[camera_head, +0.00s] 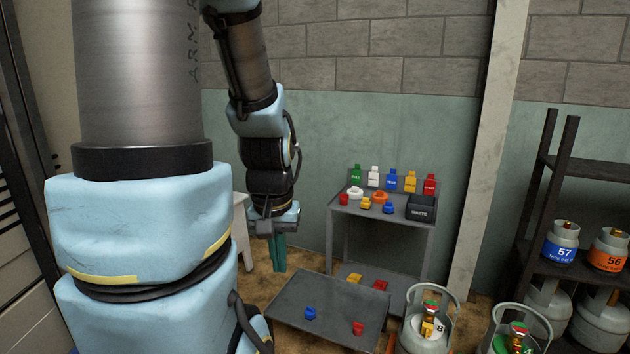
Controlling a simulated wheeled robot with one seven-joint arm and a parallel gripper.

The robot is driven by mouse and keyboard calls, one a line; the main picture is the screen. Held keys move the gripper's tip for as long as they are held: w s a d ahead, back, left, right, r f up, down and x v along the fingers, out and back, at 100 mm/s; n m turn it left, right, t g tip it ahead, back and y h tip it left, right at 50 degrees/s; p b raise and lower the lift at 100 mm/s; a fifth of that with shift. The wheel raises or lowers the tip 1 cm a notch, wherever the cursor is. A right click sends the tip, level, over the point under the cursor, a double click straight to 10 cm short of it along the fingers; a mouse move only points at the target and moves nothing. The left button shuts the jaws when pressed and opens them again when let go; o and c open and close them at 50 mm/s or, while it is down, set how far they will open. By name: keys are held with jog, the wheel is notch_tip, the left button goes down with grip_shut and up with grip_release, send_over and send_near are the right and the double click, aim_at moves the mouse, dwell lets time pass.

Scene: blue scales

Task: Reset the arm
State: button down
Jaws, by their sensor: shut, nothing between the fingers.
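My arm, light blue and metallic, fills the left side of the head camera view. My gripper (278,262) hangs pointing down at the arm's end, left of the grey cart. Its teal fingers are together with nothing between them. It appears above and behind the left part of a low dark tray (318,290), apart from any object.
A grey cart (432,235) holds coloured bottles, rings, small blocks and a black waste box (421,208). The low tray carries a blue piece (310,313) and a red piece (358,328). Gas cylinders (425,325) stand at lower right, beside a dark shelf (570,178).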

notch_tip(320, 180, up, 14)
jog(key=p, duration=1.1)
jog(key=shift+p, duration=0.4)
jog(key=shift+r, duration=0.1)
